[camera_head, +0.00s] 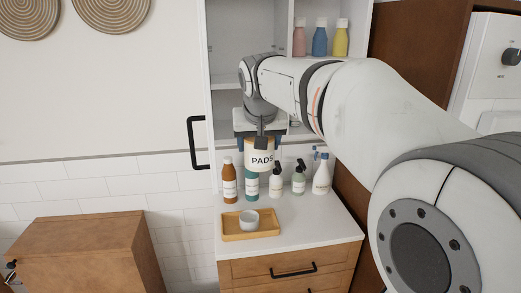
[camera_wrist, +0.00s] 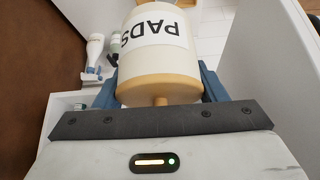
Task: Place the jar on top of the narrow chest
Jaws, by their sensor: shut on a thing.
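The jar (camera_head: 260,160) is white with tan ends and a "PADS" label. My gripper (camera_head: 260,143) is shut on it and holds it in the air above the white-topped wooden drawer unit (camera_head: 340,232), in front of the tall white cabinet. In the wrist view the jar (camera_wrist: 160,62) sits between the blue fingers of my gripper (camera_wrist: 160,88), its label upside down. A brown wooden chest (camera_head: 75,250) stands at the lower left, its visible top bare. I cannot tell for sure which of the two is the narrow chest.
Several bottles, including a brown one (camera_head: 229,182) and a white spray bottle (camera_head: 321,176), stand on the white top. A tray (camera_head: 233,237) with a small grey cup (camera_head: 249,220) lies at its front left. The white cabinet's door, with a black handle (camera_head: 196,143), stands left of my gripper.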

